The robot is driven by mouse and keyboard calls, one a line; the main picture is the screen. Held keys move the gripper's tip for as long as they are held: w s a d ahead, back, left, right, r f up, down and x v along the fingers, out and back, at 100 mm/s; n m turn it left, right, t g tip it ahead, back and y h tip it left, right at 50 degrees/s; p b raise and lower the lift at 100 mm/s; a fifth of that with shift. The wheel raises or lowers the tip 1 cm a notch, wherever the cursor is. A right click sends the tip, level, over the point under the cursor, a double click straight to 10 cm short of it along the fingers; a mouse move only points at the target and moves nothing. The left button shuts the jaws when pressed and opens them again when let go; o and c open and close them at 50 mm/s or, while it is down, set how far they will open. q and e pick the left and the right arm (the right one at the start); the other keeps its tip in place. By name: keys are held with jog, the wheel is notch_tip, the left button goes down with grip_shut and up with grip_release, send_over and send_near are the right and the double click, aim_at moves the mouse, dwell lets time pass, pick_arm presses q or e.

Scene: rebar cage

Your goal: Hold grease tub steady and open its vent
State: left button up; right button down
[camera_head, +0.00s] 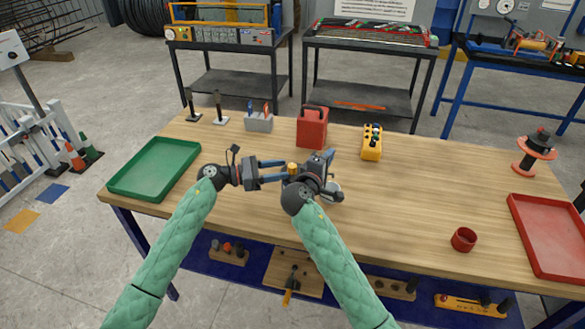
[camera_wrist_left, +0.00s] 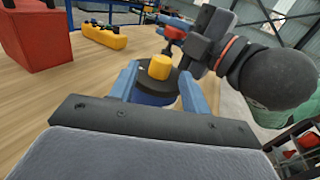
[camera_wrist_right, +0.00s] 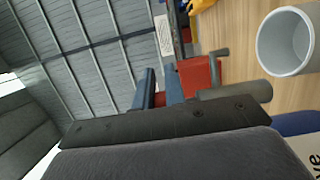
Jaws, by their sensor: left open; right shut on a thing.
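The blue grease tub (camera_wrist_left: 150,97) has a dark lid and a yellow vent cap (camera_wrist_left: 160,67). The cap also shows in the head view (camera_head: 293,168). My left gripper (camera_head: 281,169) is open, with its fingers on either side of the tub; contact is unclear. My right gripper (camera_head: 328,158) is just right of the tub, beside the cap and apart from it. It is shut on a small red thing (camera_wrist_right: 160,99), mostly hidden by the fingers. The tub's blue side (camera_wrist_right: 295,122) shows at the lower right of the right wrist view.
A red can (camera_head: 312,130) and yellow control box (camera_head: 372,142) stand behind. A grey cup (camera_wrist_right: 286,42) is close to my right gripper. A green tray (camera_head: 156,168) is at left; a red cup (camera_head: 463,239) and red tray (camera_head: 548,236) are at right. The right-centre table is clear.

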aim_at(293, 168)
pick_arm(q)
jog(key=shift+w+d, duration=0.15)
jog(key=shift+d, duration=1)
jog(key=shift+w+d, duration=0.15)
jog(key=shift+d, duration=1)
jog(key=c, duration=1)
